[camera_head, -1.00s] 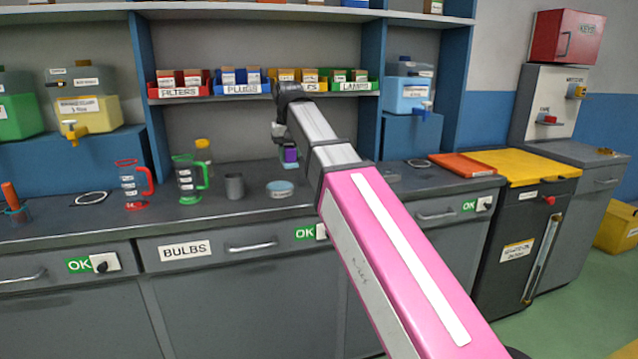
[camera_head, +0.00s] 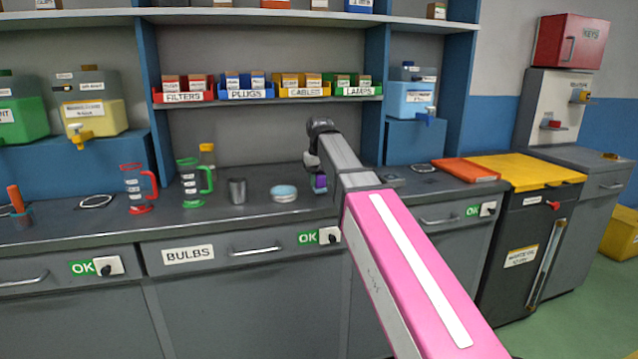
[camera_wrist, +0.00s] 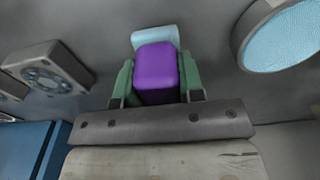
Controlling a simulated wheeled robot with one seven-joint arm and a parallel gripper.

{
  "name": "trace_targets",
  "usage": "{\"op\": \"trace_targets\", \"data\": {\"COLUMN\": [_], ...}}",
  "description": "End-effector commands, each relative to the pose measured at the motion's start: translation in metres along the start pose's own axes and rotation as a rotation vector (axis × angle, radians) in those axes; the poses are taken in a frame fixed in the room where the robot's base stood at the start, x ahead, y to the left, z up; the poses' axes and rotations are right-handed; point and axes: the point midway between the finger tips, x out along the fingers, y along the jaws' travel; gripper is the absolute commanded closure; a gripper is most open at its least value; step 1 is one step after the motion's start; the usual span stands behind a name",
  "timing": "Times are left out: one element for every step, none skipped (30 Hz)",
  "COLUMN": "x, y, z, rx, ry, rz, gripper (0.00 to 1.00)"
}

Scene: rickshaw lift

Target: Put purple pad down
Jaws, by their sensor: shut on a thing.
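The purple pad (camera_wrist: 155,65) is between the two green fingers of my gripper (camera_wrist: 156,82) in the wrist view. My gripper is shut on it. A light blue part (camera_wrist: 155,37) shows at the pad's far end; I cannot tell whether it belongs to the pad. In the head view the purple pad (camera_head: 320,181) is small, low over the grey counter (camera_head: 235,213), just right of a round light blue-topped dish (camera_head: 284,193). I cannot tell whether it touches the counter. My arm hides the counter to its right.
The dish (camera_wrist: 285,40) is at the upper right in the wrist view. A grey fixture (camera_wrist: 47,68) is on the left. A grey cup (camera_head: 237,191), green jug (camera_head: 190,183) and red jug (camera_head: 138,188) stand left of the dish. Labelled bins (camera_head: 300,90) are on the shelf above.

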Motion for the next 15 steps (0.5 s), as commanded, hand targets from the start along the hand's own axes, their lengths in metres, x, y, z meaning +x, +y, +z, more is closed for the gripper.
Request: {"op": "trace_targets", "data": {"x": [0.0058, 0.0073, 0.0082, 0.0082, 0.0080, 0.0078, 0.0077, 0.0077, 0.0078, 0.0081, 0.0087, 0.0098, 0.0106, 0.0105, 0.0103], "y": [-0.0001, -0.0001, -0.0002, -0.0001, -0.0001, -0.0001, -0.0002, -0.0002, -0.0002, -0.0002, -0.0002, -0.0002, -0.0002, -0.0002, -0.0002], "z": [0.0012, 0.0011, 0.0009, 0.0007, 0.0005, 0.0004, 0.0004, 0.0004, 0.0005, 0.0005, 0.0006, 0.0007, 0.0008, 0.0007, 0.0006], "rx": [0.000, 0.000, 0.000, 0.000, 0.000, 0.000, 0.000, 0.000, 0.000, 0.000, 0.000, 0.000, 0.000, 0.000, 0.000], "ry": [-0.001, 0.000, 0.000, 0.001, 0.001, 0.001, 0.001, 0.001, 0.001, 0.001, 0.001, 0.001, 0.001, 0.001, 0.001], "rz": [0.000, 0.000, 0.000, 0.000, 0.000, 0.000, 0.000, 0.000, 0.000, 0.000, 0.000, 0.000, 0.000, 0.000, 0.000], "gripper": [0.99, 0.99, 0.99, 0.99, 0.99, 0.99, 0.99, 0.99, 0.99, 0.99, 0.99, 0.99, 0.99, 0.58, 0.45]}}
